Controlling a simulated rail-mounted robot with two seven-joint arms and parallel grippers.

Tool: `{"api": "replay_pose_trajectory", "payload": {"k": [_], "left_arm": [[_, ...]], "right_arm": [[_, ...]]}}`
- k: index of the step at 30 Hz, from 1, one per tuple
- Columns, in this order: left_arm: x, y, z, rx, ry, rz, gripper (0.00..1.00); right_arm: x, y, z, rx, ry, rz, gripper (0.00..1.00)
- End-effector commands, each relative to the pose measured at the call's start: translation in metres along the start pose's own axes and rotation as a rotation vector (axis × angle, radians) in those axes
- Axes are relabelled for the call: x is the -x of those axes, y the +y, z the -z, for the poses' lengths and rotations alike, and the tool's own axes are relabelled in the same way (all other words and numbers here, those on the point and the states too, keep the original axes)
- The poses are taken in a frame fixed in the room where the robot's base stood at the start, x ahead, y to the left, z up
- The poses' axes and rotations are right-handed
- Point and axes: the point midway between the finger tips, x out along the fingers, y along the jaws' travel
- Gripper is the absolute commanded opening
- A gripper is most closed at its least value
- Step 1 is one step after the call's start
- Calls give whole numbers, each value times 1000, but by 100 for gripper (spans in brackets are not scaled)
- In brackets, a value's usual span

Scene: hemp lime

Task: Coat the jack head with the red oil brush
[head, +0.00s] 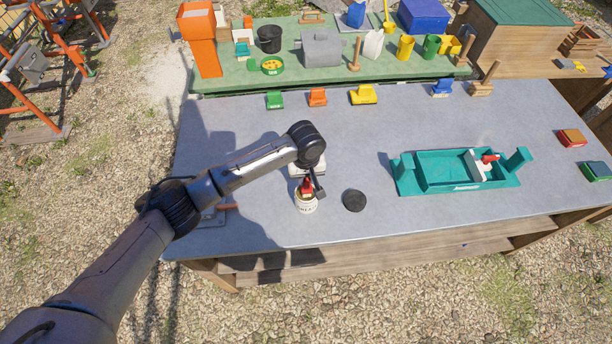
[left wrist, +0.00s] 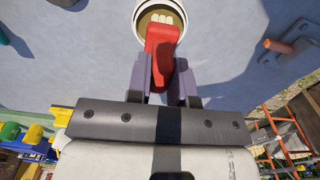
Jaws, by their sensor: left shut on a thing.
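My left gripper (head: 312,188) is shut on the red brush (head: 306,185) just above the worktable. The red brush (left wrist: 163,45) lies between the two fingers (left wrist: 163,80) in the left wrist view. Its pale end is over or inside the mouth of a round white can (head: 306,203); I cannot tell how deep. The can's rim and tan inside also show in the left wrist view (left wrist: 139,20). A grey metal piece with an orange handle (head: 230,207), possibly the jack, is left of the can, partly behind my arm. My right gripper is out of view.
A black round lid (head: 354,201) lies right of the can. A teal tray (head: 440,187) holding a white and red item is further right. Small coloured blocks line the far side. A green table (head: 290,80) with containers stands behind. The table's front middle is clear.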

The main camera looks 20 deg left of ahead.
Motion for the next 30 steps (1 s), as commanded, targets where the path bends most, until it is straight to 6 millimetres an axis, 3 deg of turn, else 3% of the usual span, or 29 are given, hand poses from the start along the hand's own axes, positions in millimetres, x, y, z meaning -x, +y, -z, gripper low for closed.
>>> {"api": "replay_pose_trajectory", "payload": {"k": [30], "left_arm": [[-9, 0, 0, 1, 0, 0, 0]], "right_arm": [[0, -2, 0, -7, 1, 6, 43]]}}
